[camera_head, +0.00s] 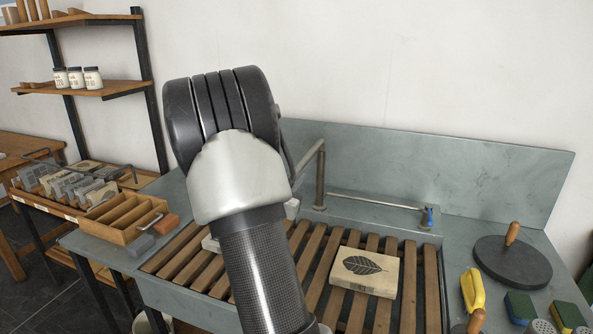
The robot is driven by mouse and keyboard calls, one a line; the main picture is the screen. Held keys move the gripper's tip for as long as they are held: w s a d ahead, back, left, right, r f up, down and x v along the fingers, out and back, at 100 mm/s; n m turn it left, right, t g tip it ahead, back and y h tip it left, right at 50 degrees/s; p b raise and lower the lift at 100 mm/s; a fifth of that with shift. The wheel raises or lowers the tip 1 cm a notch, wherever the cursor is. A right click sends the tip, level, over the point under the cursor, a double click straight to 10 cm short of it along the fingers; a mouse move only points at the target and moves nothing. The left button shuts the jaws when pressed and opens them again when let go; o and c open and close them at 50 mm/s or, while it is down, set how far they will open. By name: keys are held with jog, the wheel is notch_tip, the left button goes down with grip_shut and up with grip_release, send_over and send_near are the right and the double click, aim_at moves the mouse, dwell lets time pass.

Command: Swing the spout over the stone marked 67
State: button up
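The spout (309,160) is a thin grey pipe at the top of an upright post (320,182) at the back of the sink. It runs toward the front left and passes behind my arm, so its outlet is hidden. A pale stone with a dark leaf print (366,272) lies on the wooden slats right of my arm. Another pale stone (210,243) shows only as an edge left of my arm. I can read no number on either stone. My arm fills the middle of the view and hides my gripper.
A pipe runs along the sink's back to a blue-handled valve (428,217). A wooden box (125,218) and rack are at left.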

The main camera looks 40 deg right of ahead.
aim_at(297, 167)
jog(key=shift+x, duration=2.35)
grip_shut()
